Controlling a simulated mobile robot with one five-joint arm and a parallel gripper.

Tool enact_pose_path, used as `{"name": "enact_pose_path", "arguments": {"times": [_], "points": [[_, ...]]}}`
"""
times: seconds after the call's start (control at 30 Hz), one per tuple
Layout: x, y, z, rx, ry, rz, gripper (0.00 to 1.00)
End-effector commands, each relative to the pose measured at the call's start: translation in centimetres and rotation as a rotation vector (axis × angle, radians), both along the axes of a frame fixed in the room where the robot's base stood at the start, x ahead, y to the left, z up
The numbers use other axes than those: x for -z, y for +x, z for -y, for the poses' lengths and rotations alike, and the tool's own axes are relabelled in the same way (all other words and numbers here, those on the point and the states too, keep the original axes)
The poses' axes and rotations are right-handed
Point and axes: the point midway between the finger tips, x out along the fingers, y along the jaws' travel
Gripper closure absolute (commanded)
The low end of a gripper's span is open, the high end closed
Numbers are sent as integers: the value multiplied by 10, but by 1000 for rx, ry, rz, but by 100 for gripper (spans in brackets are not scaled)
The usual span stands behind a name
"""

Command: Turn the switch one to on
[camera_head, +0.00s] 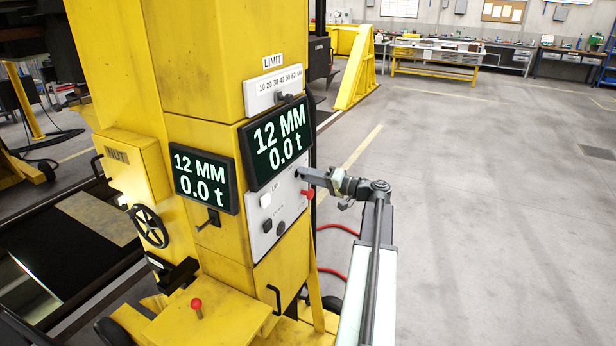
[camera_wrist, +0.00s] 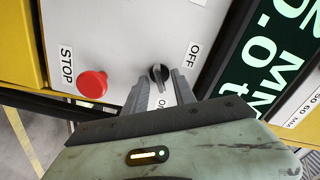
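The switch, a small black rotary knob (camera_wrist: 159,73) with a pale pointer line, sits on the grey control panel (camera_wrist: 115,35) between an OFF label (camera_wrist: 193,55) and a partly hidden ON label (camera_wrist: 160,103). I cannot clearly tell which label it points to. My gripper (camera_wrist: 161,80) is open, with one finger on each side of the knob and a visible gap to it. In the head view my gripper (camera_head: 303,174) reaches the upper right of the panel (camera_head: 262,240) and hides the switch there.
A red STOP button (camera_wrist: 92,84) is close beside my fingers. A large display (camera_head: 278,142) reading 12 MM and 0.0 t is above the panel; a smaller one (camera_head: 204,178) is to its left. A handwheel (camera_head: 149,227) is on the yellow column. Open floor lies right.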

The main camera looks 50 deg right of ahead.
Motion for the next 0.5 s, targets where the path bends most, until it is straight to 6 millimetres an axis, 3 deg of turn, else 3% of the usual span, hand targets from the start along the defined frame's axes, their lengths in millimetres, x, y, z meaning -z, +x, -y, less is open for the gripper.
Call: {"name": "enact_pose_path", "arguments": {"times": [0.5], "points": [[0, -73, 21, 1, 0, 0, 68]]}}
